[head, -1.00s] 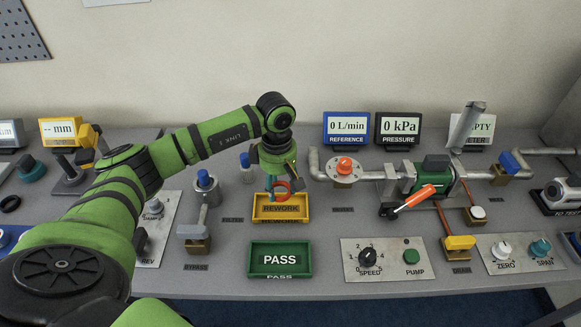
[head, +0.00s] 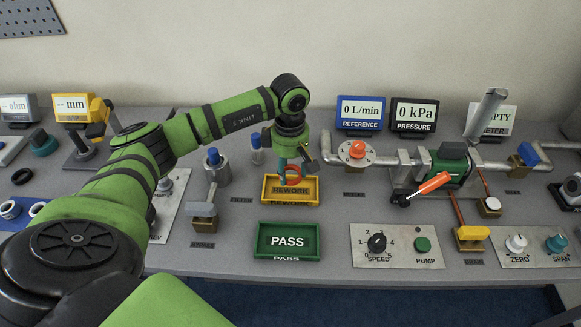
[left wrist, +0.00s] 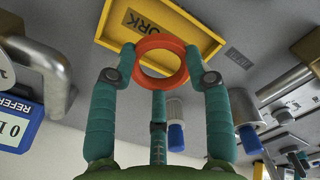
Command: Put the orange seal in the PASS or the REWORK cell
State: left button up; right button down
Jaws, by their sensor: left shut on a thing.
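The orange seal (left wrist: 161,62) is a ring held between the teal fingers of my left gripper (left wrist: 160,75) in the left wrist view. In the head view the seal (head: 293,181) is small and partly behind the fingers. My left gripper (head: 292,172) is shut on it and points down over the yellow REWORK cell (head: 314,190). The REWORK cell also shows behind the seal in the left wrist view (left wrist: 205,38). The seal's exact height over the cell floor is hard to tell. The green PASS cell (head: 289,254) is empty, in front of REWORK. My right gripper is not in view.
A pipe run with a green pump (head: 449,166) and an orange-handled lever (head: 432,184) stands to the right. A panel with the SPEED knob (head: 377,243) lies right of PASS. A bypass valve (head: 203,212) and a blue-capped fitting (head: 256,145) are close left of REWORK.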

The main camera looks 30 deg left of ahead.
aim_at(291, 190)
pick_arm(q)
jog(key=shift+f+b, duration=1.5)
jog(key=shift+f, duration=0.45)
jog(key=shift+f+b, duration=0.5)
jog(key=shift+f, duration=0.05)
jog(key=shift+f+b, duration=0.4)
jog(key=o, duration=1.2)
jog(key=shift+w, duration=0.1)
jog(key=shift+r, duration=0.15)
notch_tip(291, 190, up, 12)
